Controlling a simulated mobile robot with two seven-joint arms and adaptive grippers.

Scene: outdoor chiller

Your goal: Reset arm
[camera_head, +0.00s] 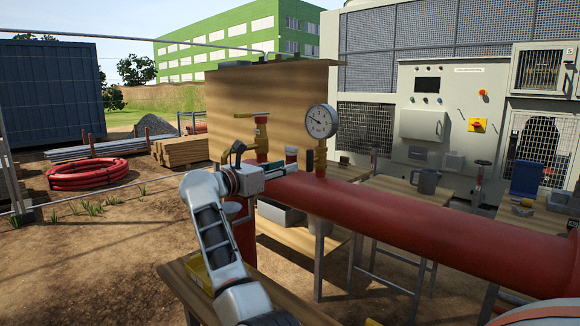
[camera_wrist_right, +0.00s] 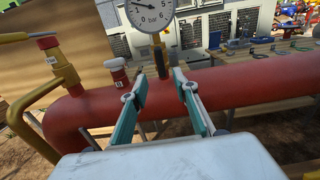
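My right gripper (camera_head: 284,168) is in the middle of the head view, at the red pipe near the pressure gauge (camera_head: 321,121). In the right wrist view its two teal-edged fingers (camera_wrist_right: 159,82) are spread apart with a gap between them. The gauge stem (camera_wrist_right: 160,60) appears beyond that gap. No held object shows between the fingers. I cannot tell whether the fingers touch the pipe (camera_wrist_right: 225,84). My right arm, white and grey, rises from the bottom of the head view. My left gripper is not in view.
The red pipe (camera_head: 420,218) runs across the front of the workspace. A valve with a yellow handle (camera_head: 262,135) stands left of the gauge. A wooden table (camera_head: 395,187) holds a grey mug (camera_head: 428,181) behind the pipe. Control cabinets (camera_head: 450,110) stand at the back.

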